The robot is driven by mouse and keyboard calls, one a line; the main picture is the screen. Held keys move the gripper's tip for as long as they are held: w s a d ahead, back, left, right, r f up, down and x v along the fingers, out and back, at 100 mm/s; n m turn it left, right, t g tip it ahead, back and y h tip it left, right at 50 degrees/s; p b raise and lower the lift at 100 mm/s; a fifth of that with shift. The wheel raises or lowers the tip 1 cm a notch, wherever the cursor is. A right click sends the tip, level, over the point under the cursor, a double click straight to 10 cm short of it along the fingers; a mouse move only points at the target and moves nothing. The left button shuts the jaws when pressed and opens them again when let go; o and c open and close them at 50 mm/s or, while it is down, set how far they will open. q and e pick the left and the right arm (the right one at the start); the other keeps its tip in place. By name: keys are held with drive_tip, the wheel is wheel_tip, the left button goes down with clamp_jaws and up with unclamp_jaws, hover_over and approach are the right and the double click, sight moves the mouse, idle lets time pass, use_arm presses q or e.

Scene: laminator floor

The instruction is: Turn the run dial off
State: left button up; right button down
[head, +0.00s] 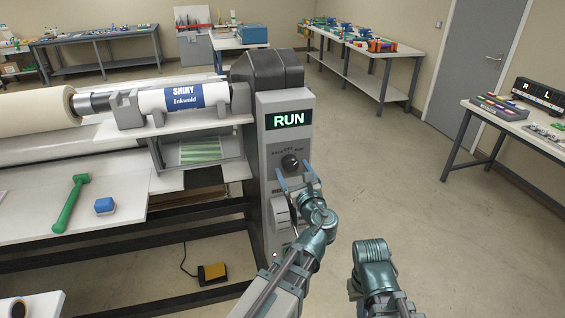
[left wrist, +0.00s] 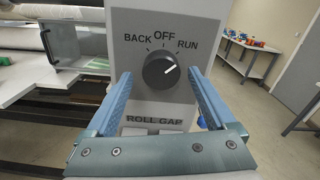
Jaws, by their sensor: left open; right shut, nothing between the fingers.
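The run dial (head: 290,162) is a round black knob on the grey control panel (head: 271,226) of the laminator. In the left wrist view the dial (left wrist: 160,70) sits under the labels BACK, OFF and RUN, and its white mark points up and right, towards RUN. A display (head: 289,120) above it reads RUN in green. My left gripper (head: 297,178) is open in front of the panel, its two blue fingers on either side of the dial in the left wrist view, with no clear contact. My right gripper (head: 362,284) is low, to the right of the panel; its fingertips are hard to make out.
A ROLL GAP label (left wrist: 154,121) sits below the dial. A yellow pedal (head: 212,273) is on the floor. The floor right of the panel is clear.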

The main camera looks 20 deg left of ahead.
use_arm(q)
drive_tip(key=shift+x, duration=0.95)
drive_tip(key=shift+d, duration=0.15)
drive_tip(key=c, duration=1.4)
drive_tip(key=shift+n, duration=0.3)
drive_tip(key=n, duration=0.4)
drive_tip(key=shift+d, duration=0.1)
drive_tip(key=shift+n, duration=2.3)
